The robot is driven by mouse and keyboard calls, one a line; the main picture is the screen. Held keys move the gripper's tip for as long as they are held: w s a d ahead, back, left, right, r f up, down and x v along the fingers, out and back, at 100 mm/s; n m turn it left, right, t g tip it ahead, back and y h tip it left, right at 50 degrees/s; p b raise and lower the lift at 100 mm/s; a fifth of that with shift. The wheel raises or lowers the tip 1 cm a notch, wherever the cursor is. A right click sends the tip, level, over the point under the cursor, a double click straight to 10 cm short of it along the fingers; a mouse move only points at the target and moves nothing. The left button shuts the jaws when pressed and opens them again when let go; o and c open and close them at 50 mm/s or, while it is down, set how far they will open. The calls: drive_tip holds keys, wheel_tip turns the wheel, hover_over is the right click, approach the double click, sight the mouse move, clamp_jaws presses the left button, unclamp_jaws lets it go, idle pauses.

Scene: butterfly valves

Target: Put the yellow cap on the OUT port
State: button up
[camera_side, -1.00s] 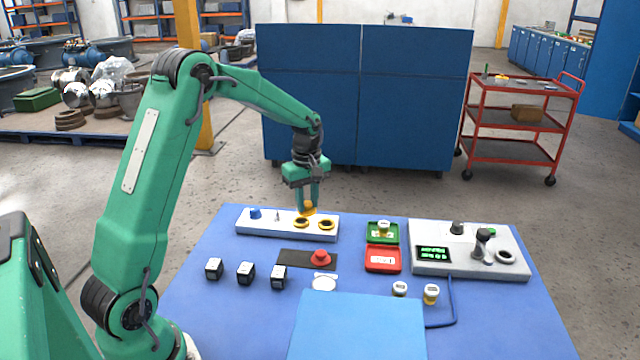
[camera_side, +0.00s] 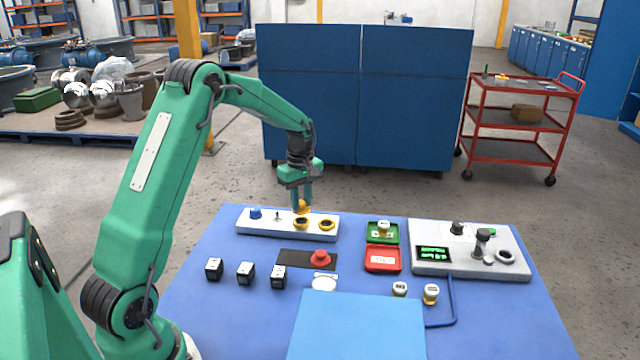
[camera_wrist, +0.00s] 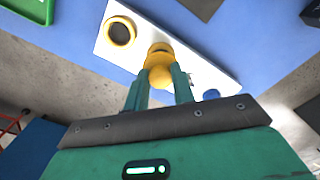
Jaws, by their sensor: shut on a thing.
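My gripper (camera_side: 302,203) is shut on the yellow cap (camera_wrist: 160,77), a small rounded piece between its fingertips in the wrist view. In the side view the cap (camera_side: 302,206) is just above the left one of two yellow-rimmed ports on a white block (camera_side: 262,230). This left port (camera_side: 301,224) also shows just past the cap in the wrist view (camera_wrist: 160,48), partly hidden by it. The right port (camera_side: 327,225) is open with a dark hole, clear in the wrist view too (camera_wrist: 120,30). I cannot read any port label, nor tell whether the cap touches the rim.
A blue knob (camera_side: 256,213) and a small toggle (camera_side: 277,216) are on the block's left part. A red button (camera_side: 321,257), green tray (camera_side: 383,232), red tray (camera_side: 382,259) and grey console (camera_side: 470,250) are nearby. Several dark cubes stand in front.

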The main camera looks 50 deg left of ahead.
drive_tip(key=shift+f, duration=1.35)
drive_tip(key=shift+f, duration=0.15)
idle(1.2)
drive_tip(key=o, duration=1)
drive_tip(key=shift+o, duration=0.5)
drive_tip(key=o, duration=0.4)
drive_tip(key=shift+r, duration=2.5)
